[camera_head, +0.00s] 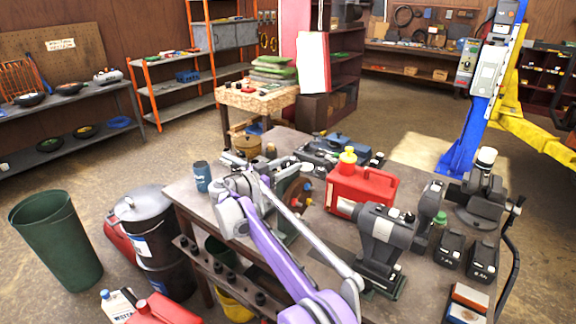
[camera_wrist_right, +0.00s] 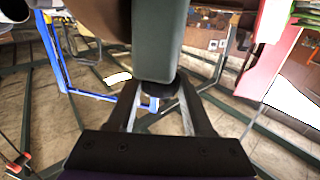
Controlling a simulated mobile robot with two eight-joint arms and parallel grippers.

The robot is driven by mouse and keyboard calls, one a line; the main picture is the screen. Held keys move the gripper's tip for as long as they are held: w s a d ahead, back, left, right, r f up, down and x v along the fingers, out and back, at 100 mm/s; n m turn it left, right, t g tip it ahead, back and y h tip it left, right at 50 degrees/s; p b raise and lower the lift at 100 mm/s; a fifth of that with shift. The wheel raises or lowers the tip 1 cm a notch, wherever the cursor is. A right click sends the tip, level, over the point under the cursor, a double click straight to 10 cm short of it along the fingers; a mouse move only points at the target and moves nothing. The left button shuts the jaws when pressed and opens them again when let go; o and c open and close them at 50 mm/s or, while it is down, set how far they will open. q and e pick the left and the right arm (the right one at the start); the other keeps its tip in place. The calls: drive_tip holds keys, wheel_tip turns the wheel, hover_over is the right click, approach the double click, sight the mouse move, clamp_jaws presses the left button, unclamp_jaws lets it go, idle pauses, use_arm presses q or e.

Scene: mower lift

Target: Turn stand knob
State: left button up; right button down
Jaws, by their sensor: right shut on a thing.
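My right gripper (camera_wrist_right: 158,90) is shut on a dark round knob (camera_wrist_right: 161,80) in the right wrist view. The knob sits against the end of a grey-green upright block of the stand (camera_wrist_right: 158,42). The fingers reach it from both sides and cover part of it. In the head view my purple and white right arm comes up from the bottom and ends over the left part of the workbench (camera_head: 188,192). The knob cannot be made out there among the arm links and tools. My left gripper is not in view.
A blue can (camera_head: 202,176) stands at the left edge. A green bin (camera_head: 57,240) and a dark drum (camera_head: 150,225) stand on the floor left.

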drive_tip(key=shift+m+g+h, duration=0.6)
drive_tip(key=shift+g, duration=0.1)
drive_tip(key=shift+c, duration=1.5)
unclamp_jaws()
drive_tip(key=v, duration=1)
drive_tip(key=shift+s+a, duration=0.25)
drive_tip(key=shift+a, duration=0.05)
